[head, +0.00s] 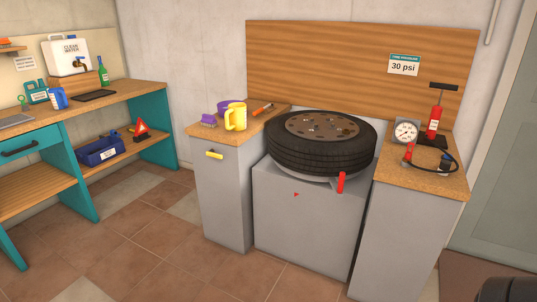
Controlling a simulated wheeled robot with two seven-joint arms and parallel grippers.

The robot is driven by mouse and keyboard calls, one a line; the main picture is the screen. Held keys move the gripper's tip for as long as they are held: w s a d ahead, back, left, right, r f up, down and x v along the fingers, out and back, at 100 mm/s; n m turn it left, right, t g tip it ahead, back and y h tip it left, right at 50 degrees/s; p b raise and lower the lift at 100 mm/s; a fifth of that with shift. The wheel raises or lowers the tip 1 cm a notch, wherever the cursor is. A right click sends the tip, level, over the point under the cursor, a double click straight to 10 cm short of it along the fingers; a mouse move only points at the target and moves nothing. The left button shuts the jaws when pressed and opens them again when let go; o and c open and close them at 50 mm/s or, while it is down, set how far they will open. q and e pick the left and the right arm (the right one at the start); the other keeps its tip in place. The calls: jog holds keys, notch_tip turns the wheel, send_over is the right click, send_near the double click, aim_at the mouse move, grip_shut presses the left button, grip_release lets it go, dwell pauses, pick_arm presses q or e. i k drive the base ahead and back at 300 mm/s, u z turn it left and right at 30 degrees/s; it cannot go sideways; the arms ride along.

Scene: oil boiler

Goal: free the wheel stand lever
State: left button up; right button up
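A black tyre on a rusty brown wheel disc (322,126) lies flat on top of the grey wheel stand (305,215). A red lever (341,183) sticks out at the stand's front right, just under the tyre, and stands roughly upright. A small red arrow mark (296,195) is on the stand's front face, left of the lever. Neither gripper can be made out. Nothing is touching the lever.
The left cabinet (222,200) holds a yellow mug (236,117), a purple brush (208,121) and a screwdriver (263,109). The right cabinet (405,240) holds a gauge (406,132) and a red pump (434,122) with a hose. Open tiled floor lies in front.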

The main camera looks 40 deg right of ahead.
aim_at(210, 153)
jog(key=z, duration=1.35)
jog(key=i, duration=2.55)
jog(key=u, duration=0.25)
